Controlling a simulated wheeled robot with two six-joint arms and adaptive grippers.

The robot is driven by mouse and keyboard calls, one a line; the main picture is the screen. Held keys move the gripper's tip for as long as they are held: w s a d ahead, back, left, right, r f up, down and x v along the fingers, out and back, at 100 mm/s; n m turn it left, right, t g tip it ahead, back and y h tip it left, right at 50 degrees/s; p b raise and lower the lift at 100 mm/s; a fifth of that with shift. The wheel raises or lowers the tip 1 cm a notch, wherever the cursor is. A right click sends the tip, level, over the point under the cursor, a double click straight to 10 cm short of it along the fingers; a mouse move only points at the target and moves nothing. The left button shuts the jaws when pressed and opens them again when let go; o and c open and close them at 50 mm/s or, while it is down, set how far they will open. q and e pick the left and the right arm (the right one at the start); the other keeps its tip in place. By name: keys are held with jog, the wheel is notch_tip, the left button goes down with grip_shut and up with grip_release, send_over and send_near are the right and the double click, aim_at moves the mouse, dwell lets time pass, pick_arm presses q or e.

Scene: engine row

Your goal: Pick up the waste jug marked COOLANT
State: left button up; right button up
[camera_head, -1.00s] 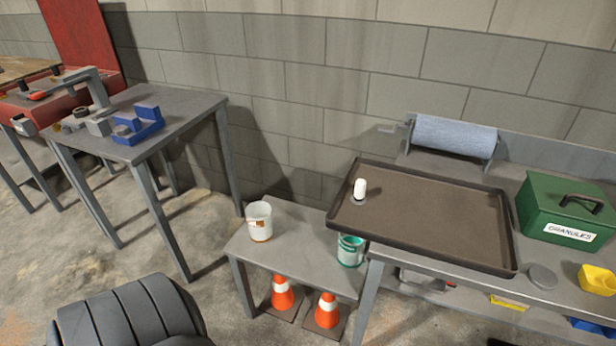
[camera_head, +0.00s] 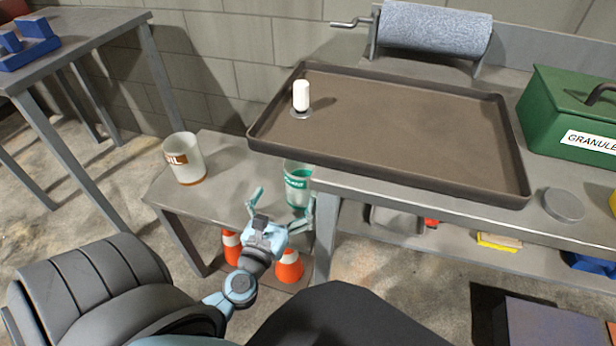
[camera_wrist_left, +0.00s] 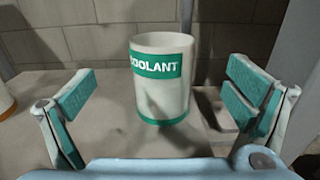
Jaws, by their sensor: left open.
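The COOLANT jug (camera_wrist_left: 162,92) is a white cylinder with a green label and a green band at its base. It stands upright on the low grey bench in the left wrist view, centred between my open fingers and beyond them. In the head view the jug (camera_head: 297,186) is partly hidden by the tray's bench edge. My left gripper (camera_head: 283,207) is open and empty, just in front of the jug; it also shows in the left wrist view (camera_wrist_left: 165,110). My right gripper is not in view.
A white jug with an orange label (camera_head: 185,160) stands left on the low bench (camera_head: 226,158). A brown tray (camera_head: 400,125) with a white-capped item overhangs the jug's right side. Orange cones (camera_head: 289,266) stand below. A green GRANULES box (camera_head: 568,115) is at right.

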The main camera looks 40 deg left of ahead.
pick_arm(q)
send_near(302, 166)
jog(key=w+r, duration=0.1)
jog(key=w, duration=0.1)
jog(key=w+r, duration=0.1)
jog(key=w, duration=0.1)
jog(key=w+r, duration=0.2)
jog(key=shift+w+a+r, duration=0.1)
jog(key=shift+w+a, duration=0.05)
jog(key=shift+a, duration=0.05)
jog(key=c, duration=1.9)
jog(key=shift+r, duration=0.1)
jog(key=shift+c, duration=0.7)
jog(key=shift+r, duration=0.1)
